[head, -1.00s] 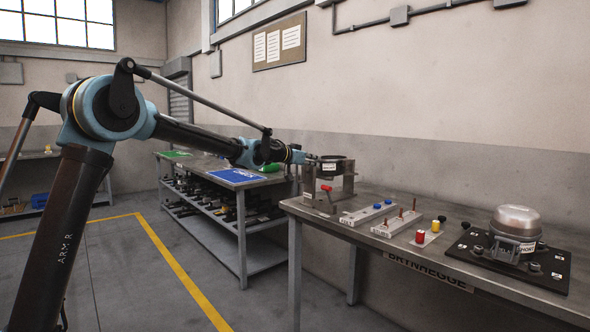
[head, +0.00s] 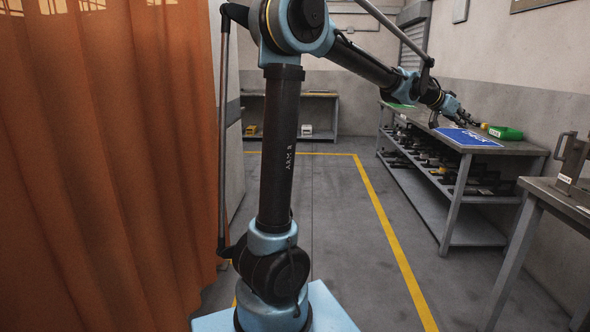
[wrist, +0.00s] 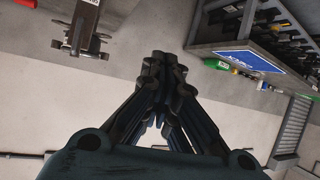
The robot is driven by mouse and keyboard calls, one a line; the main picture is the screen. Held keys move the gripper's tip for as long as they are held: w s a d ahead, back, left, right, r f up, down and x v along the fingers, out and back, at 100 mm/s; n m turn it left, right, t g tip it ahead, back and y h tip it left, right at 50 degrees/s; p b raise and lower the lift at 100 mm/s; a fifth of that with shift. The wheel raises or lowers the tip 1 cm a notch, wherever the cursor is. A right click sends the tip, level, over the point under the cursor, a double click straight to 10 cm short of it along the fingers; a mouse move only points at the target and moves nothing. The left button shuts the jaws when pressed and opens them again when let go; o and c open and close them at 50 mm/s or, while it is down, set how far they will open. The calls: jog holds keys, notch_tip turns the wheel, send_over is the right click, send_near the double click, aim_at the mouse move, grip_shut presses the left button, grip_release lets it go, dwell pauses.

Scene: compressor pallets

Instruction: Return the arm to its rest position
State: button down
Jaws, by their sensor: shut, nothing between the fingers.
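My arm stands in the middle of the head view, with its upper part reaching out to the right. My gripper (head: 474,121) is at the arm's far end, in front of the back wall and near the shelved bench. In the wrist view, my gripper (wrist: 163,62) points up the picture with its fingers together and nothing between them. No object is in contact with the fingers in either view.
A nearer workbench (head: 556,196) with a metal stand (head: 570,160) is at the right edge. An orange curtain (head: 105,160) fills the left. Floor with a yellow line (head: 395,245) is clear between.

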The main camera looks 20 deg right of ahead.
jog(key=w+a+f+n+t+y, duration=0.1)
jog(key=w+a+f+n+t, duration=0.15)
jog(key=w+a, duration=0.95)
jog(key=w+a+f+n+t+y, duration=0.1)
jog(key=w+a+f+n, duration=0.15)
jog(key=a, duration=0.75)
jog(key=w+a+f+n+t+y, duration=0.1)
jog(key=w+a+f+n+y, duration=0.15)
jog(key=a, duration=0.75)
jog(key=w+a+f+n+t+y, duration=0.1)
jog(key=w+a+f, duration=0.2)
jog(key=a, duration=0.7)
jog(key=s+a+f+n+y, duration=0.2)
jog(key=a+f, duration=0.2)
jog(key=a, duration=0.5)
jog(key=s+a+f+n+y, duration=0.1)
jog(key=a+f+n, duration=0.3)
jog(key=a, duration=0.6)
jog(key=s+a+f+n+y, duration=0.4)
jog(key=s+a+f, duration=0.7)
jog(key=a, duration=0.5)
jog(key=shift+s+f+n+g, duration=0.35)
jog(key=shift+f+n+g, duration=0.1)
jog(key=shift+f+n, duration=0.1)
jog(key=shift+d, duration=0.15)
